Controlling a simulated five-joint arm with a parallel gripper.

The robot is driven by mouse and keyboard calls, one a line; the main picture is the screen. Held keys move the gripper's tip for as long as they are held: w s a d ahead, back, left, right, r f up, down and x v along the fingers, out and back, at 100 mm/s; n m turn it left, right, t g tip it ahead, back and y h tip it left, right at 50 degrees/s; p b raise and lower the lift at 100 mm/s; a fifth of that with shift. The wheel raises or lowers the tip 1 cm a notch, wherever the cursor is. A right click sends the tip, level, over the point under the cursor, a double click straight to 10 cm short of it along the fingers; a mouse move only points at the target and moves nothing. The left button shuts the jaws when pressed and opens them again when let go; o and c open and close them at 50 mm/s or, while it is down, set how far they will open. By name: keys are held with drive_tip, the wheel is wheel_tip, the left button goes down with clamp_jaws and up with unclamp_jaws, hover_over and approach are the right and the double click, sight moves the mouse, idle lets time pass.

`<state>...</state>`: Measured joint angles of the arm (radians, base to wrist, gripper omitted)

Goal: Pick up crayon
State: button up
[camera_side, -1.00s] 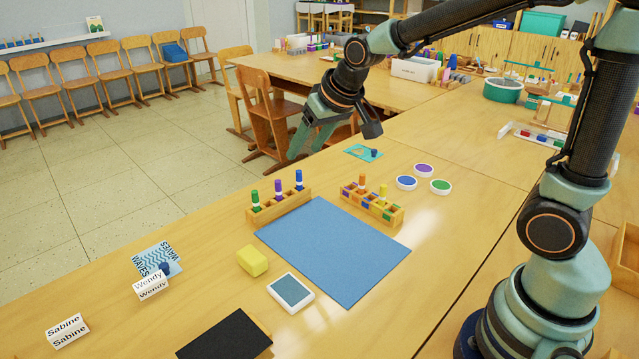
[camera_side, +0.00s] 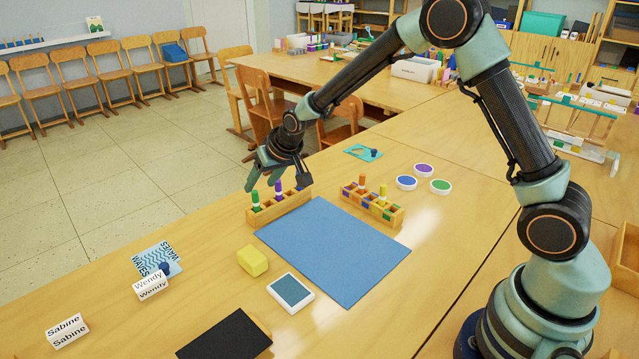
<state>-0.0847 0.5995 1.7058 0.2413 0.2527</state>
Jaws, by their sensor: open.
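Three crayon-like sticks stand upright in the left wooden rack (camera_side: 283,209): a green one (camera_side: 255,202), a purple one (camera_side: 278,190) and a blue one, which is now mostly hidden by my gripper. A second rack (camera_side: 380,212) to its right holds an orange stick (camera_side: 362,182) and a yellow stick (camera_side: 383,192). My gripper (camera_side: 276,182) is open and points down just over the left rack, close to the stick tops. I cannot tell whether a finger touches any stick. Nothing is seen held.
A blue mat (camera_side: 333,250) lies bare in front of the racks. A yellow block (camera_side: 252,261), a white-framed pad (camera_side: 291,293) and a black sheet (camera_side: 225,336) lie nearer. Three round paint pots, including a purple one (camera_side: 424,170), stand right of the racks.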

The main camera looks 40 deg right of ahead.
sight(257, 192)
drive_tip(key=shift+x, duration=3.05)
drive_tip(key=shift+s+f, duration=0.1)
